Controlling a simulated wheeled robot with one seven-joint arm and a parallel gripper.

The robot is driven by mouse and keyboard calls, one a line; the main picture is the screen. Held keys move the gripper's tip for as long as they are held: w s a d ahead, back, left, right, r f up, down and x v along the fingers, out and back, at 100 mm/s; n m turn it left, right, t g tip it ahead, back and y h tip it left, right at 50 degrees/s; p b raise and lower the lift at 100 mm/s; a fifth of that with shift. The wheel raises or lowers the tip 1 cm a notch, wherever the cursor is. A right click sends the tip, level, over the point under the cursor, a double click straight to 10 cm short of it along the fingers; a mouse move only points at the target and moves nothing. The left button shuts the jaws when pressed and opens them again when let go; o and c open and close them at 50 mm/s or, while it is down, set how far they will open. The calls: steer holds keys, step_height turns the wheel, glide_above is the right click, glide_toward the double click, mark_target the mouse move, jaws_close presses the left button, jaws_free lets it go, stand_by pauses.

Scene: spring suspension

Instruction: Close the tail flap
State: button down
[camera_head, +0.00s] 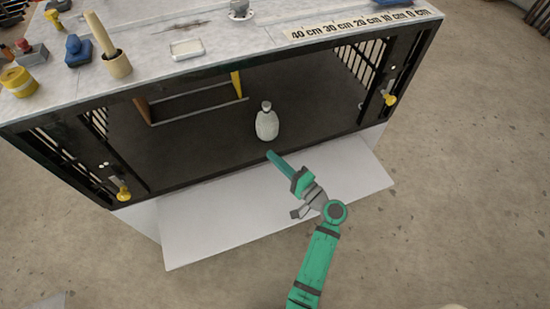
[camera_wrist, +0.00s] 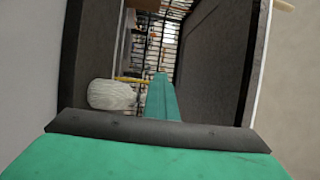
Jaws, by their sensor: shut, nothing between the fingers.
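The tail flap (camera_head: 220,220) is a flat white panel in the head view. It hangs open, folded out and down along the lower front edge of a dark open-fronted box. My green gripper (camera_head: 270,154) is shut and empty. In the head view it overlaps the flap, and its tip points into the box opening near the lower edge; its height above the flap cannot be told. The shut fingers (camera_wrist: 162,80) also show in the wrist view, pointing into the dark interior. My arm covers part of the flap.
A pale bottle (camera_head: 267,125) stands inside the box near my fingertips. A yellow-ended rack (camera_head: 195,103) is behind it. Yellow latches (camera_head: 389,99) and (camera_head: 123,193) sit on both front posts. The grey top (camera_head: 215,25) carries small tools. Floor in front is clear.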

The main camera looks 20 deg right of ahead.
steer(key=shift+w, duration=0.1)
stand_by(0.5)
steer(key=shift+d, duration=0.1)
steer(key=c, duration=1.7)
jaws_free()
steer(key=shift+a, duration=0.2)
steer(key=shift+c, duration=0.2)
steer(key=v, duration=1.1)
steer(key=shift+c, duration=0.3)
